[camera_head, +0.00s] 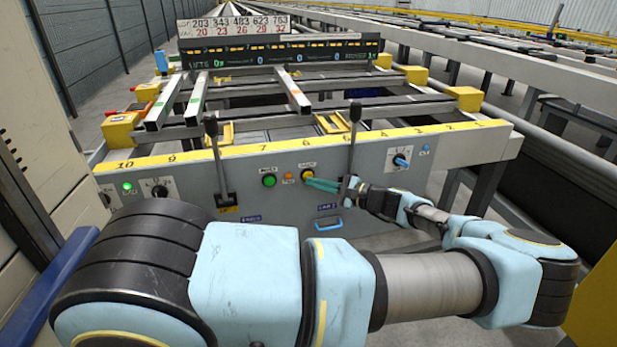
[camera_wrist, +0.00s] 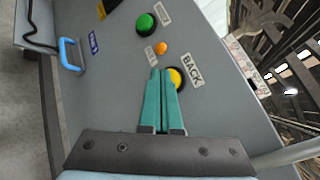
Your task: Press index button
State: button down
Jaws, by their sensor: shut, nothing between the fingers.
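The grey front panel (camera_head: 225,172) carries a green button (camera_head: 269,181), a small orange button (camera_head: 288,177) and a yellow button (camera_head: 308,172) in a row. In the wrist view the yellow button (camera_wrist: 177,78) has a label reading BACK; the labels by the green button (camera_wrist: 146,23) and the orange button (camera_wrist: 161,47) are too small to read surely. My gripper (camera_head: 308,182) has green fingers, shut and empty. In the wrist view its fingertips (camera_wrist: 161,72) overlap the left part of the yellow button, below the orange one. I cannot tell whether they touch the panel.
A black lever (camera_head: 217,160) stands left of the buttons, another lever (camera_head: 352,140) stands right, close to my wrist. A blue handle (camera_head: 328,224) sits low on the panel. A blue-pointer dial (camera_head: 401,160) is at right, a black dial (camera_head: 159,190) at left.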

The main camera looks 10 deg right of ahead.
jog(key=shift+s, duration=0.65)
jog(key=s, duration=0.1)
jog(key=s+p, duration=0.1)
jog(key=s, duration=0.2)
jog(key=shift+s+d, duration=0.35)
dwell(0.4)
